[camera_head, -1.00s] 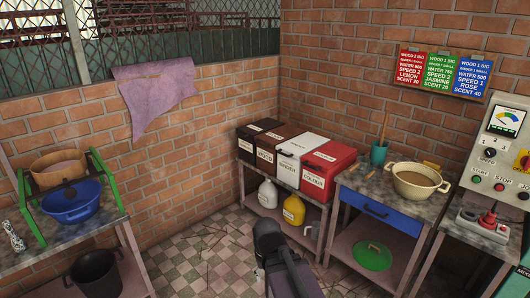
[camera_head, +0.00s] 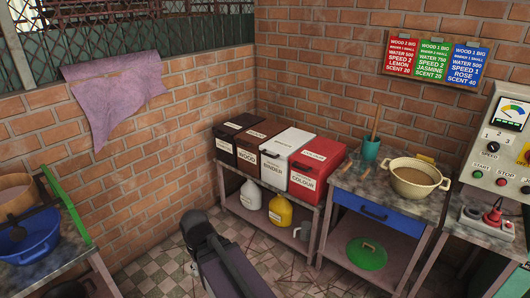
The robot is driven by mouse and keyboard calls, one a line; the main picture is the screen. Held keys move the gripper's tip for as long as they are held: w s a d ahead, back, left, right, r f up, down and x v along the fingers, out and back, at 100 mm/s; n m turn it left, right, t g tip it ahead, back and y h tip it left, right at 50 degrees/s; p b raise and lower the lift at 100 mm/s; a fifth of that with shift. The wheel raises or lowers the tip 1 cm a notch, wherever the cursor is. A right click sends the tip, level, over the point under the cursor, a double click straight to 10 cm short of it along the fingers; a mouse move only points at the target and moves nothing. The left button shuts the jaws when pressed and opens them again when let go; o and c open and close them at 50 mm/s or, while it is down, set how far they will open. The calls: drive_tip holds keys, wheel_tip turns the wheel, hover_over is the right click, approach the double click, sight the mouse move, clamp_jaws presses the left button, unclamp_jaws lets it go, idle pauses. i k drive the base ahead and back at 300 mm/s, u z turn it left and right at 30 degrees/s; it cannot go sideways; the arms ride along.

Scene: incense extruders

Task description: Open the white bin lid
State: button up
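The white bin (camera_head: 283,160) stands in a row of bins on a shelf table against the brick wall, between a brown bin and a red bin. Its front label reads "BINDER". Its white lid (camera_head: 293,139) is shut, with a small dark handle at the front. My dark arm (camera_head: 222,262) rises from the bottom of the view, in front of the shelf and apart from the bin. Gripper fingers cannot be made out at its end, so I cannot tell if they are open or shut.
A black bin (camera_head: 228,142), a brown bin (camera_head: 252,148) and a red bin (camera_head: 312,168) flank the white one. White (camera_head: 250,194) and yellow (camera_head: 280,211) jugs stand below. A blue-drawer table (camera_head: 372,212) adjoins at right. Tiled floor (camera_head: 165,270) is free at left.

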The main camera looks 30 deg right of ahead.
sight(284, 144)
drive_tip(key=z, duration=0.25)
drive_tip(key=i, duration=1.1)
drive_tip(key=z, duration=0.45)
